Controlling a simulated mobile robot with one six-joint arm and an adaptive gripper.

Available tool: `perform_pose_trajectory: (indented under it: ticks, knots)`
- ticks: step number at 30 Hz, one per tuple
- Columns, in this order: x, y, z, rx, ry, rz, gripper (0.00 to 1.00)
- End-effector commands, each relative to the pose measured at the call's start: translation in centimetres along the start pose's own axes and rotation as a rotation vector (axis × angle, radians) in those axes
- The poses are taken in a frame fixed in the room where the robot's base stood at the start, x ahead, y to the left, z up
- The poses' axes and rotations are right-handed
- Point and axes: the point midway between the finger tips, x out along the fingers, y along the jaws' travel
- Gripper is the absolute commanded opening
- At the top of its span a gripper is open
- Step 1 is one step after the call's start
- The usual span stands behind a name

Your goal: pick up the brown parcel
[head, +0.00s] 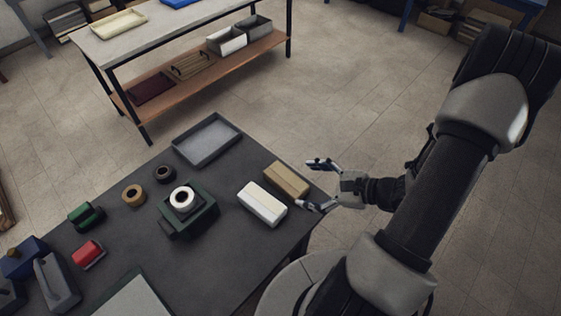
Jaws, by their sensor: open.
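The brown parcel (287,180) is a tan box lying on the dark table (232,255) near its right corner. A white box (262,204) lies close beside it, to the lower left. My gripper (311,184) is open, its two fingers spread and pointing left toward the parcel. The upper fingertip is by the parcel's upper right end and the lower one by its lower right end. I cannot tell whether either finger touches it. Nothing is held between the fingers.
A grey tray (207,139) lies behind the parcel. A dark green holder with a white roll (183,199), dark and brown tape rolls, and red and green items stand to the left. A workbench (150,28) with a lower shelf stands beyond open floor.

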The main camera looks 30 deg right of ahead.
Motion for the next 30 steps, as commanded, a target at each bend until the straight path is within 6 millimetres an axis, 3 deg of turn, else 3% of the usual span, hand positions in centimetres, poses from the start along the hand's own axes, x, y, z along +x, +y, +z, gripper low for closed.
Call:
perform_pose_trajectory:
  ticks: [3,6,11,14,30]
  knots:
    - [-1.4,0.4,-3.4,0.236,-0.007,-0.157,0.82]
    - [-2.0,0.8,-5.4,0.361,-0.007,-0.248,0.82]
    - [-2.2,1.1,-7.0,0.449,-0.007,-0.313,0.82]
    - [-1.1,0.9,-7.2,0.457,-0.007,-0.315,0.82]
    - [8.5,-2.0,-7.8,0.45,-0.006,-0.312,0.82]
